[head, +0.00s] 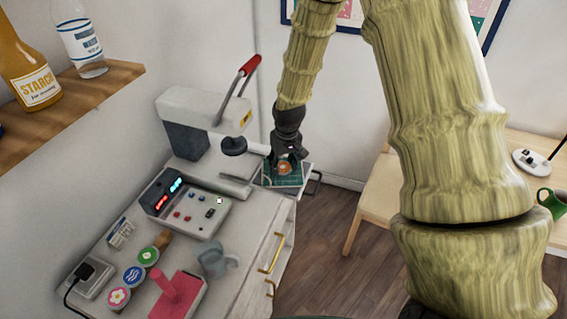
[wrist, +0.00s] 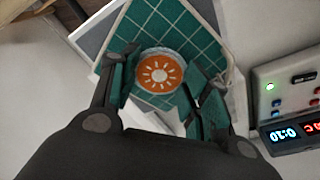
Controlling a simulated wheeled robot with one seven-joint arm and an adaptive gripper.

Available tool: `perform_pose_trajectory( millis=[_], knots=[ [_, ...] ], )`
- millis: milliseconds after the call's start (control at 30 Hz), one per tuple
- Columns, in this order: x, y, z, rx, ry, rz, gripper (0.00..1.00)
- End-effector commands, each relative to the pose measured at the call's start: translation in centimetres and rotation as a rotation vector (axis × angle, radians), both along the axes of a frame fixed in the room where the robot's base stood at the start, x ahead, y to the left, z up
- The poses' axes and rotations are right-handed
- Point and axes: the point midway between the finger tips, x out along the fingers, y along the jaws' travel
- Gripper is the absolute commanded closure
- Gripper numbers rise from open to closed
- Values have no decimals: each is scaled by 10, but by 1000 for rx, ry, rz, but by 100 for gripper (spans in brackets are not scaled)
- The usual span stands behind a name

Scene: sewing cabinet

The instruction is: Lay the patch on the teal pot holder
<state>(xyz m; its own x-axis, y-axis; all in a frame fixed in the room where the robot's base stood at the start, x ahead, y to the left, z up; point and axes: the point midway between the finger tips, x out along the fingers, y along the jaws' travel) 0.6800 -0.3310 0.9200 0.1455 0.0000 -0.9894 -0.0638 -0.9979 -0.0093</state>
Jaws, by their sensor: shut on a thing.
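The patch (wrist: 160,72) is a round orange disc with a white sun design and a pale rim. It also shows in the head view (head: 284,168). My gripper (head: 287,157) points down over the teal pot holder (head: 270,182), and the patch is between its fingers. The fingers also show in the wrist view (wrist: 168,80), one on each side of the patch. The pot holder is a quilted square with pale grid lines, seen behind the patch in the wrist view (wrist: 180,22). I cannot tell whether the patch touches it.
A white press with a red-tipped lever (head: 205,108) stands left of the pot holder. A control box (head: 188,205) with lit displays, several round patches (head: 133,274), a pink stand (head: 178,295) and a grey jug (head: 217,260) crowd the cabinet top. A wooden table is at right.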

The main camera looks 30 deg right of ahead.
Motion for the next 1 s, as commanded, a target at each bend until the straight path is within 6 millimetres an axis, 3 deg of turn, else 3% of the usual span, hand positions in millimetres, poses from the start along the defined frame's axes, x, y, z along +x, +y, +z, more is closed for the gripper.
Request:
perform_pose_trajectory(
  millis=[67, 100, 233, 667, 1000],
  knots=[
    [0, 0, 0, 0, 0, 0, 60],
    [0, 0, 0, 0, 0, 0, 49],
    [0, 0, 0, 0, 0, 0, 28],
    [0, 0, 5, 0, -1, 0, 28],
    [-6, 0, 47, 0, -3, 0, 28]
  ],
)
